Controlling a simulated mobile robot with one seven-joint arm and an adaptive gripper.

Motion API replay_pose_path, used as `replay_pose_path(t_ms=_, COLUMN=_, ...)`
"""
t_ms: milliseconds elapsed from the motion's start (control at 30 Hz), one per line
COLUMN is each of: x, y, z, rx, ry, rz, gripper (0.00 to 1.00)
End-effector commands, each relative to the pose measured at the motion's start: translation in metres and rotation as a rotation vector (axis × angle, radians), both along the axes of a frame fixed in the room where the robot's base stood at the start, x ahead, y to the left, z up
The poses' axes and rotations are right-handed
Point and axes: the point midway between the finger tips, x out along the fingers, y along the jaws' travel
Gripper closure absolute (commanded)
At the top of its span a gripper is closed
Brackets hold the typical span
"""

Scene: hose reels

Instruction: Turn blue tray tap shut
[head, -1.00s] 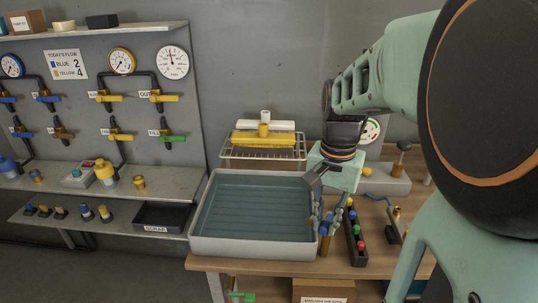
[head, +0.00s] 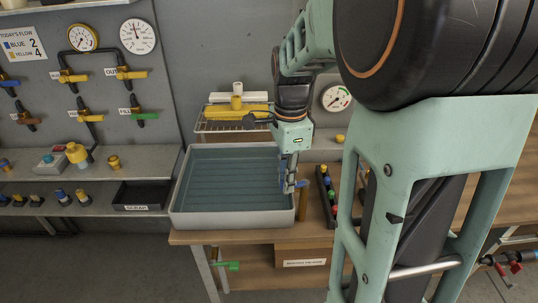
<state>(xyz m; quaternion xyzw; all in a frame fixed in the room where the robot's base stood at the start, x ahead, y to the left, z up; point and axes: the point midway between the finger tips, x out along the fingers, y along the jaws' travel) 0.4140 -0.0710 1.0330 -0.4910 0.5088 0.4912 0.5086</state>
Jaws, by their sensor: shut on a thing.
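The grey tray (head: 232,219) with a dark blue-green inside stands on the wooden bench. The blue tray tap (head: 301,184) is at its right edge, above a brass-coloured upright pipe (head: 303,205). My gripper (head: 290,184) points down at the tray's right wall and is shut on the blue tap. The fingers hide part of the tap, so I cannot tell its handle's exact angle.
A black rack with coloured knobs (head: 327,190) stands close to the right of the tap. A wire rack with a yellow block (head: 236,111) and a round gauge (head: 336,98) are behind. A scrap bin (head: 143,195) and wall taps are at left.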

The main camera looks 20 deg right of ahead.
Motion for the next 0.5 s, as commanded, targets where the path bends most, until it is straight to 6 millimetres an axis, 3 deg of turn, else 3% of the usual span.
replay_pose_path(t_ms=500, x=0.013, y=-0.002, z=0.001, rx=0.0, ry=-0.002, rz=-0.241, gripper=1.0)
